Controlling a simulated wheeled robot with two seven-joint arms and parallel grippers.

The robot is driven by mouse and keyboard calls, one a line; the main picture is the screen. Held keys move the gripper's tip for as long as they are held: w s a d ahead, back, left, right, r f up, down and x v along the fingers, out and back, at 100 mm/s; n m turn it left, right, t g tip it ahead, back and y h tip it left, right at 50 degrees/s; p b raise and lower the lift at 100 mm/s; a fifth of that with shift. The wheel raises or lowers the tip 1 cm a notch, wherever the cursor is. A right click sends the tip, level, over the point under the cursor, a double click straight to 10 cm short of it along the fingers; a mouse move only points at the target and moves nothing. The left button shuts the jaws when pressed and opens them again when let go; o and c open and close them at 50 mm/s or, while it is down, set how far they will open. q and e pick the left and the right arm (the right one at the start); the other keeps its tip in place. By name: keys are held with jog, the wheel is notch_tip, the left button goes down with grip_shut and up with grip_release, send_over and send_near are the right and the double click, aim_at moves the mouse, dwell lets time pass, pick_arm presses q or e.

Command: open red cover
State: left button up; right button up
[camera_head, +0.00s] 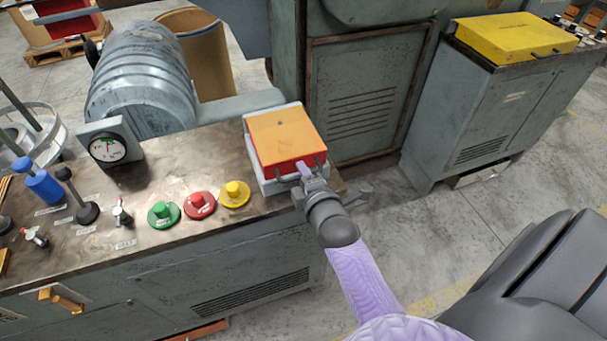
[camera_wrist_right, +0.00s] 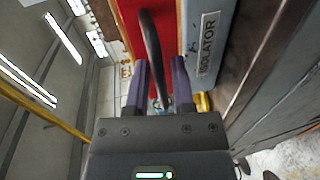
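The red cover (camera_head: 283,140) is a box-shaped lid with an orange-looking top and a red front, sitting closed on a grey base (camera_head: 271,184) at the bench's right end. In the right wrist view the red cover (camera_wrist_right: 188,30) fills the top, beside a grey plate (camera_wrist_right: 209,45) labelled ISOLATOR. A dark bar handle (camera_wrist_right: 151,40) runs from the cover down between the two purple fingers of my right gripper (camera_wrist_right: 159,65). The fingers stand apart with gaps beside the handle. In the head view my right gripper (camera_head: 304,172) is at the cover's front edge. My left gripper is out of view.
Green (camera_head: 163,214), red (camera_head: 200,204) and yellow (camera_head: 235,193) buttons sit left of the cover. A dial gauge (camera_head: 107,149) and levers stand farther left. A grey cabinet (camera_head: 487,105) with a yellow lid (camera_head: 512,37) stands right, across open floor.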

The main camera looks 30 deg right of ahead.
grip_shut()
dwell(1.2)
